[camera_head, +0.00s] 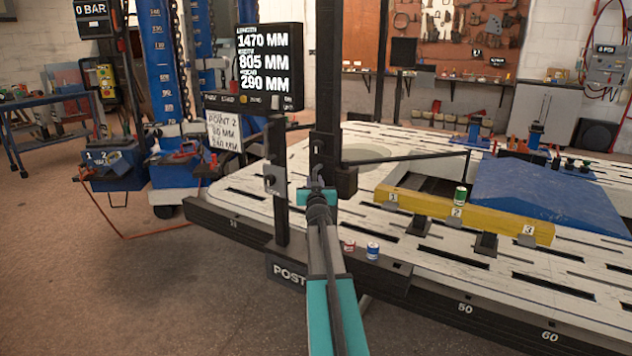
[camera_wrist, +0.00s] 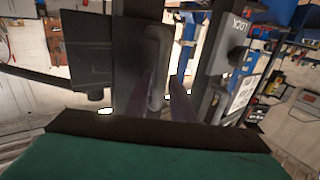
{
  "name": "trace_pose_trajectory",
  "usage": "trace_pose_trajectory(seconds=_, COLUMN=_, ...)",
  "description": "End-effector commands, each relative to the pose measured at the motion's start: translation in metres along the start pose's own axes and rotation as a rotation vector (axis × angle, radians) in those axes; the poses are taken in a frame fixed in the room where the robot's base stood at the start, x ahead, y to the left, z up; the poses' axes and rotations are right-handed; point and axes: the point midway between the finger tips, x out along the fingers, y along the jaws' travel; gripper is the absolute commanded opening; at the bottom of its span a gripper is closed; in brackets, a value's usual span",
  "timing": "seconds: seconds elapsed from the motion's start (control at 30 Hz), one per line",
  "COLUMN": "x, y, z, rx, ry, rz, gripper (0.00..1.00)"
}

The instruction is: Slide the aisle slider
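A dark block (camera_head: 344,181), which looks like the slider, sits low on a tall black mast (camera_head: 330,100) at the near edge of the bench. A thin black rod runs from it to the right. My gripper (camera_head: 320,188) is at the left side of this block in the head view. In the wrist view a dark rounded upright handle (camera_wrist: 157,60) stands in front of a dark plate (camera_wrist: 100,62), and my blurred fingers (camera_wrist: 165,105) reach up to it. Whether they are closed on the handle is not clear.
A shorter black post (camera_head: 277,190) with a display (camera_head: 255,68) stands just left of my gripper. A yellow beam (camera_head: 465,215) and a blue panel (camera_head: 545,190) are on the bench (camera_head: 415,275) to the right.

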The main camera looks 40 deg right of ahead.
Motion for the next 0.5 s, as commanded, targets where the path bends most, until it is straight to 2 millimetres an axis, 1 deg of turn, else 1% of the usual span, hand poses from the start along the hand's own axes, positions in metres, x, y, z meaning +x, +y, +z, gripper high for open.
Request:
trace_pose_trajectory(seconds=0.03, x=0.0035, y=0.0001, z=0.0001, rx=0.0, ry=0.0, rz=0.0, gripper=0.22)
trace_pose_trajectory(seconds=0.13, x=0.0059, y=0.0001, z=0.0001, rx=0.0, ry=0.0, rz=0.0, gripper=0.22)
trace_pose_trajectory(seconds=0.47, x=0.0065, y=0.0002, z=0.0, rx=0.0, ry=0.0, rz=0.0, gripper=0.22)
trace_pose_trajectory(seconds=0.5, x=0.0065, y=0.0002, z=0.0001, rx=0.0, ry=0.0, rz=0.0, gripper=0.18)
